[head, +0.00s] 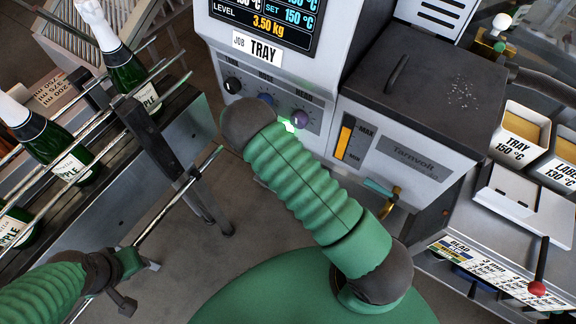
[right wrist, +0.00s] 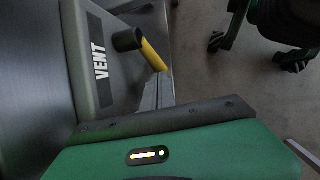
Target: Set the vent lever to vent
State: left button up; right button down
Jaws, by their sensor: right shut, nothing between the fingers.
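The vent lever (right wrist: 153,54) shows in the right wrist view as a yellow bar on a black pivot. It sticks out from a grey panel beside a black plate lettered VENT (right wrist: 99,60). The bar slants down and to the right in the picture, away from the lettering. My right gripper (right wrist: 165,122) is shut and empty just below the lever in that view, with a gap between them. In the head view my right arm reaches towards the machine and its gripper is hidden.
The machine (head: 268,75) has a display and several knobs, with a dark-lidded Tarnvolt unit (head: 425,85) at its right. A rack (head: 165,150) with green bottles stands left. A red-knobbed lever (head: 537,287) is at lower right. Open floor lies between rack and machine.

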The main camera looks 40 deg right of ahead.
jog(key=shift+s+d+f, duration=0.15)
jog(key=shift+s+f, duration=0.25)
jog(key=shift+f, duration=0.15)
jog(key=shift+s+d+f, duration=0.15)
jog(key=shift+s+f, duration=0.2)
jog(key=shift+f, duration=0.15)
jog(key=v, duration=1.6)
jog(key=shift+w+a+r+p, duration=0.2)
jog(key=shift+a+r+p, duration=0.05)
jog(key=shift+p, duration=0.05)
